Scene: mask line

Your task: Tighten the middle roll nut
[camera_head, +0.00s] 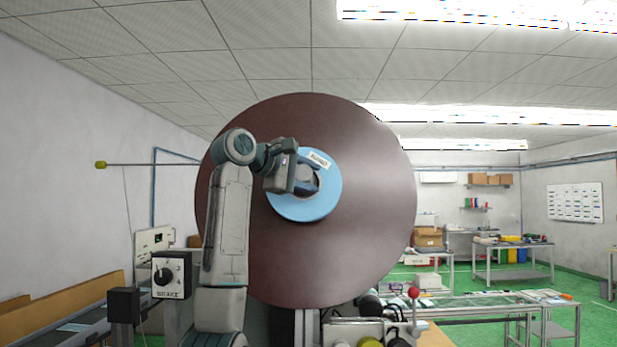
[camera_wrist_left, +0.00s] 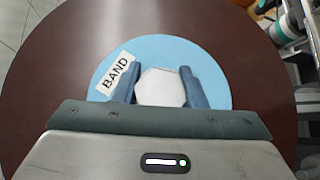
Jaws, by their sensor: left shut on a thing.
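A large dark brown roll (camera_head: 365,220) stands upright facing me, with a light blue disc (camera_head: 322,208) at its centre marked BAND. In the left wrist view a pale hexagonal nut (camera_wrist_left: 160,88) sits in the middle of the blue disc (camera_wrist_left: 110,62). My left gripper (camera_head: 308,180) reaches to the disc from the left. In the left wrist view its two blue-grey fingers (camera_wrist_left: 160,86) lie on either side of the nut, shut on it. In the head view the gripper mostly hides the nut. My right gripper is in neither view.
A box with a black dial (camera_head: 167,276) stands left of my left arm. A red-knobbed lever (camera_head: 414,293) stands at lower right. Worktables (camera_head: 512,262) and shelves are far back at right. A rod with a yellow end (camera_head: 101,165) sticks out at left.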

